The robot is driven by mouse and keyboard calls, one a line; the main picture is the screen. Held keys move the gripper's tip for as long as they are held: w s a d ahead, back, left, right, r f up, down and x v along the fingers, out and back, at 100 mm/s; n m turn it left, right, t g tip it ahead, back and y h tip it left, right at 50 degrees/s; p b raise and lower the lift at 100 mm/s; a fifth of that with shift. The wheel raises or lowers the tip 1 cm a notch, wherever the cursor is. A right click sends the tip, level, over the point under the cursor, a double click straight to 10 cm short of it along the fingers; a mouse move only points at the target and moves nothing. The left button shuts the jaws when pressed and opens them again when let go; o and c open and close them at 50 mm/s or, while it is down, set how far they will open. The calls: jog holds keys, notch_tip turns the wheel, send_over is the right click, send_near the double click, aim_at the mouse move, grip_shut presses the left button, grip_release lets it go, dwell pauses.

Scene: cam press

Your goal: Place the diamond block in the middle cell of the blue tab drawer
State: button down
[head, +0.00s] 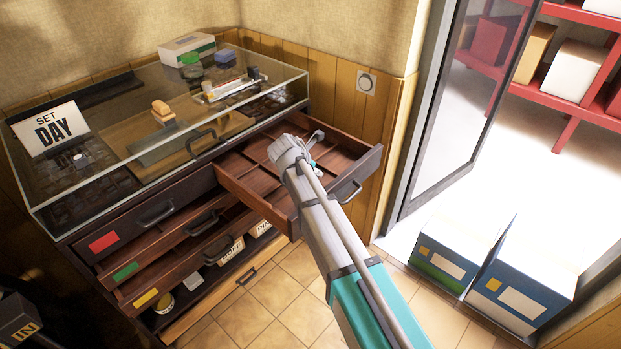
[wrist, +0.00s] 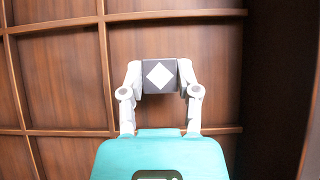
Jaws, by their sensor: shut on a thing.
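My gripper (wrist: 160,84) is shut on the diamond block (wrist: 160,76), a small dark block with a white diamond on its face. The wrist view shows the block between both fingertips, over one cell of a brown wooden drawer (wrist: 105,60). Its height above the cell floor is hard to tell. In the head view the open drawer (head: 352,150) sticks out at the cabinet's right, with thin dividers and a front handle. My arm reaches over it and covers part of it. The block is not clear in the head view, and I see no blue tab on this drawer.
Other drawers at left carry a red tab (head: 103,241), a green tab (head: 125,271) and a yellow tab (head: 145,298). A glass case (head: 240,130) tops the cabinet. A glass door (head: 455,100) and blue boxes (head: 520,285) stand at right.

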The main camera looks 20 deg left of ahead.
jog(key=shift+f+b, duration=0.6)
jog(key=shift+f, duration=0.3)
jog(key=shift+f, duration=0.15)
jog(key=shift+c, duration=1.7)
grip_release()
jog(key=shift+r, duration=0.2)
jog(key=shift+p+v, duration=0.75)
jog(key=shift+v, duration=0.1)
jog(key=p+v, duration=0.8)
jog(key=v, duration=0.2)
jog(key=shift+s+a, duration=0.1)
jog(key=shift+s, duration=0.05)
